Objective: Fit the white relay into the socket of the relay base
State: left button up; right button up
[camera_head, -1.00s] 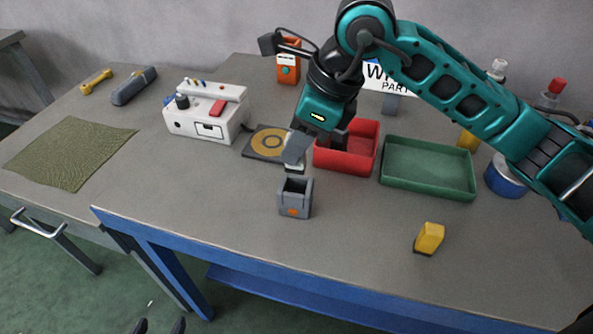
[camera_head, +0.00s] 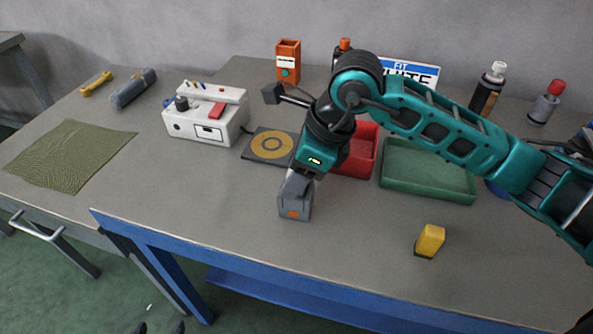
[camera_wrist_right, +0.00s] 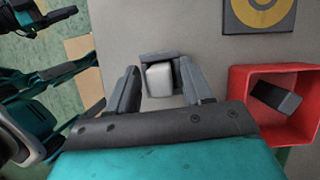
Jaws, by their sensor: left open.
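The grey relay base (camera_head: 294,209) with an orange mark stands on the bench near its front edge. My right gripper (camera_head: 297,183) points down over it, its fingers at the base's top. In the right wrist view, the white relay (camera_wrist_right: 160,79) sits between the fingers of my right gripper (camera_wrist_right: 160,66), with the dark walls of the base (camera_wrist_right: 157,55) around it. How deep the relay sits in the socket is hidden. My left gripper (camera_head: 160,328) shows only as two dark, spread tips at the bottom edge of the head view.
Behind the base are a red bin (camera_head: 358,165) holding a dark block (camera_wrist_right: 276,97), a green tray (camera_head: 430,190) and a mat with a yellow ring (camera_head: 270,145). A yellow block (camera_head: 430,240) stands to the right, a white device (camera_head: 205,118) to the left.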

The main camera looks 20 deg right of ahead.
jog(key=shift+o, duration=0.3)
jog(key=shift+r, duration=0.2)
jog(key=v, duration=1.1)
jog(key=shift+d+r, duration=0.2)
jog(key=shift+r, duration=0.1)
